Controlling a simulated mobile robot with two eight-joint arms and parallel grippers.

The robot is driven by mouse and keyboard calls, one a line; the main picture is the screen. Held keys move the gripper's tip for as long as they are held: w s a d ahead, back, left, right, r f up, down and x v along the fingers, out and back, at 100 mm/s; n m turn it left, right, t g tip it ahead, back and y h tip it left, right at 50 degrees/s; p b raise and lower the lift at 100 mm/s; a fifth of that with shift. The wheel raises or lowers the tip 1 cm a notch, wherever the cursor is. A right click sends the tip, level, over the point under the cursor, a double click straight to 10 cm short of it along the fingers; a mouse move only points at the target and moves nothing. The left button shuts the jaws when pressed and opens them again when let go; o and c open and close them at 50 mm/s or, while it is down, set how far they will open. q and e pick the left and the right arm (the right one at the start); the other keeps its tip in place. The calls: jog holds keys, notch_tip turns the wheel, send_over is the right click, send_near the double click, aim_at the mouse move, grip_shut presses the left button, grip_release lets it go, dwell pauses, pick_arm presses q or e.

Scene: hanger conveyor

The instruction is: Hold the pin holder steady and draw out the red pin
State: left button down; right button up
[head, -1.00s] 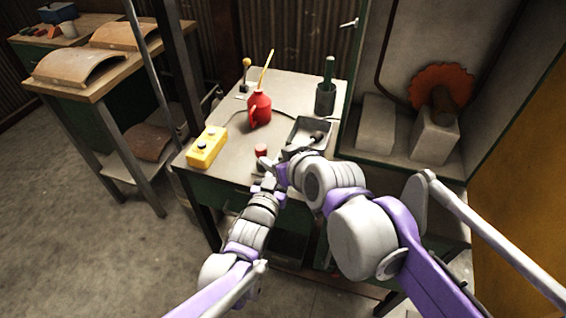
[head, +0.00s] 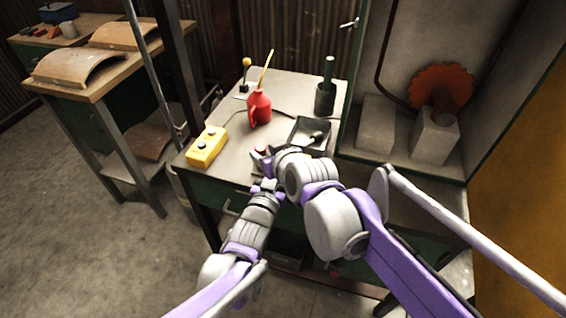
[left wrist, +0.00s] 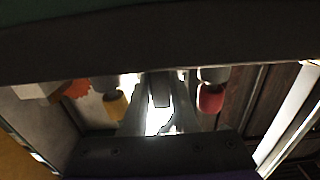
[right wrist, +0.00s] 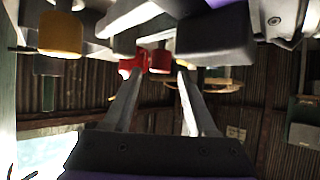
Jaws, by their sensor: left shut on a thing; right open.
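The red pin (head: 261,148) shows as a small red top at the table's front edge, partly hidden by my right gripper (head: 259,157). In the right wrist view the red pin (right wrist: 160,60) appears between the open, empty fingertips, and I see no contact. A yellow pin (right wrist: 61,35) is off to one side; it also shows in the left wrist view (left wrist: 115,105). My left gripper (head: 268,184) is at the front of the table, shut on the grey pin holder (left wrist: 160,88), which is mostly hidden in the head view.
A grey tray (head: 325,133) lies just beyond my right gripper. A yellow button box (head: 207,146) stands to the left and a red oil can (head: 260,108) behind. A dark cup (head: 325,98) stands at the back right. The table's left middle is clear.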

aim_at(261, 148)
jog(key=shift+x, duration=1.9)
grip_shut()
jog(key=shift+r, duration=0.1)
jog(key=shift+w+r, duration=0.1)
jog(key=shift+r, duration=3)
